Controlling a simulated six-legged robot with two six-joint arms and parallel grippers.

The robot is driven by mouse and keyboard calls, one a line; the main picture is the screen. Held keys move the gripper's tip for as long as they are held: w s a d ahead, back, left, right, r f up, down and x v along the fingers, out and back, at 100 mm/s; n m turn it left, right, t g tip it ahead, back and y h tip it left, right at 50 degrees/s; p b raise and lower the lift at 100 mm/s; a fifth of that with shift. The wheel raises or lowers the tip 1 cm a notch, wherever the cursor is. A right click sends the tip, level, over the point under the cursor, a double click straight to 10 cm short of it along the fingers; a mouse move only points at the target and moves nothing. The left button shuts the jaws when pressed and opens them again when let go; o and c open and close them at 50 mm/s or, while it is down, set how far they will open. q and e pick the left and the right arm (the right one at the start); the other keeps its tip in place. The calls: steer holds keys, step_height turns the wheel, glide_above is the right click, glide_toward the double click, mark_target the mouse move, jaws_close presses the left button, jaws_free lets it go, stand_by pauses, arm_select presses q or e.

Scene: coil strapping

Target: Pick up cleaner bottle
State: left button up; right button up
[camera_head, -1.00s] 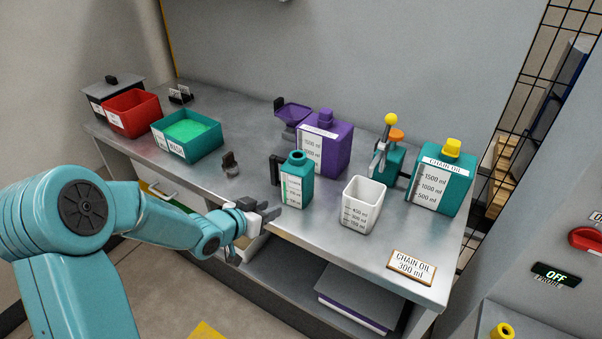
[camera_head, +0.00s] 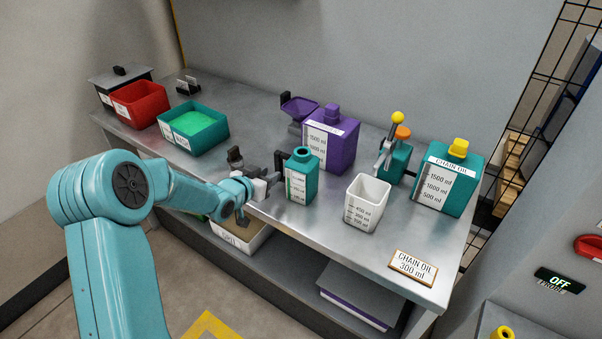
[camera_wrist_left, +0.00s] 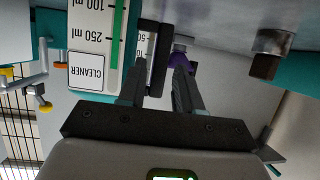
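The cleaner bottle (camera_head: 301,176) is a small teal bottle with a white scale label and a black handle on its left side. It stands upright on the metal bench. In the left wrist view its label (camera_wrist_left: 90,62) reads CLEANER upside down, at the upper left. My left gripper (camera_head: 274,180) is just left of the bottle, at the handle side. In the left wrist view my two fingers (camera_wrist_left: 160,88) are apart, with the black handle (camera_wrist_left: 156,62) at or just beyond their tips. I cannot tell whether they touch it. My right gripper is not in view.
A purple bottle (camera_head: 331,141) stands behind, and a white measuring cup (camera_head: 367,204) stands to the right. A chain oil bottle (camera_head: 448,183) is farther right. A teal WASTE tray (camera_head: 211,138) and red bin (camera_head: 140,104) are left. A small black item (camera_head: 235,158) stands near my gripper.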

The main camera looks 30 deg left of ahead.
arm_select(q)
steer(key=shift+x, duration=0.85)
steer(key=p+x, duration=0.1)
steer(key=x, duration=0.3)
steer(key=shift+w+a+f+p, duration=0.1)
steer(key=shift+a+f+p, duration=0.05)
steer(key=shift+f+p, duration=0.2)
steer(key=shift+w+f, duration=0.3)
steer(key=shift+w, duration=0.15)
steer(key=shift+s, duration=0.1)
steer(key=shift+c, duration=0.3)
steer(key=shift+r, duration=0.1)
steer(key=c, duration=0.5)
jaws_close()
